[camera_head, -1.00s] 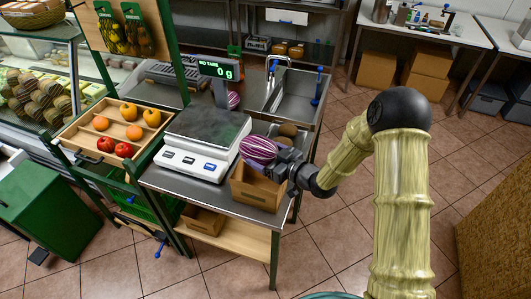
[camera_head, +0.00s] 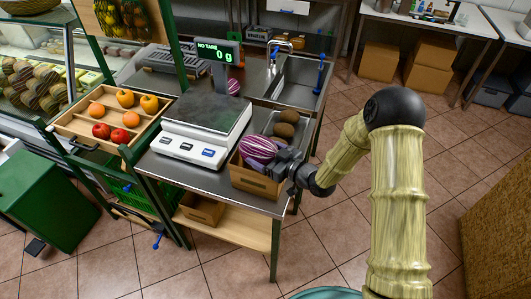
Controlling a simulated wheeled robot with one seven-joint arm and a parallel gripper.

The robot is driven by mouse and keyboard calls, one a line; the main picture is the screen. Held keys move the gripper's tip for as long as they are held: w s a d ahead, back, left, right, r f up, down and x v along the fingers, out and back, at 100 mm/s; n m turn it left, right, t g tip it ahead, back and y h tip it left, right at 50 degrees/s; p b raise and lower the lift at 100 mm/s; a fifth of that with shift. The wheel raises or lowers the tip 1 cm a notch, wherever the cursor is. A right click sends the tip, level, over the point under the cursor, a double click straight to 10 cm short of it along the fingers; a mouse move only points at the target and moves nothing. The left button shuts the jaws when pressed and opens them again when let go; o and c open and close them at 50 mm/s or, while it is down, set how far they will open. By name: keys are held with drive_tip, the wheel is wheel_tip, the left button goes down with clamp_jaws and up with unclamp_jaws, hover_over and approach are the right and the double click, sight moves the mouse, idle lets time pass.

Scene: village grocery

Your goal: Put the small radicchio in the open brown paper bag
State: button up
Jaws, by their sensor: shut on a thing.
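A purple-and-white radicchio (camera_head: 258,148) is in my gripper (camera_head: 278,160), which is shut on it. It is at the front part of an open brown box (camera_head: 254,183) on the steel counter. I cannot tell whether it rests in the box or hangs just above it. Another purple-and-white round thing (camera_head: 233,87), likely a radicchio, lies behind the scale, partly hidden by the display post. I cannot make out an open brown paper bag for sure.
Brown round produce (camera_head: 285,130) sits in the back of the box. A white scale (camera_head: 202,125) stands close on its left. A tray of fruit (camera_head: 75,125) is further left. A sink (camera_head: 295,80) lies behind. A small open box (camera_head: 202,208) sits on the lower shelf.

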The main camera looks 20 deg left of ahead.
drive_tip(key=shift+w+d+f, duration=0.15)
drive_tip(key=shift+d, duration=0.05)
drive_tip(key=o, duration=1.2)
drive_tip(key=b+v, duration=0.3)
drive_tip(key=v, duration=1.4)
drive_tip(key=shift+s+d, duration=0.15)
drive_tip(key=shift+s, duration=0.1)
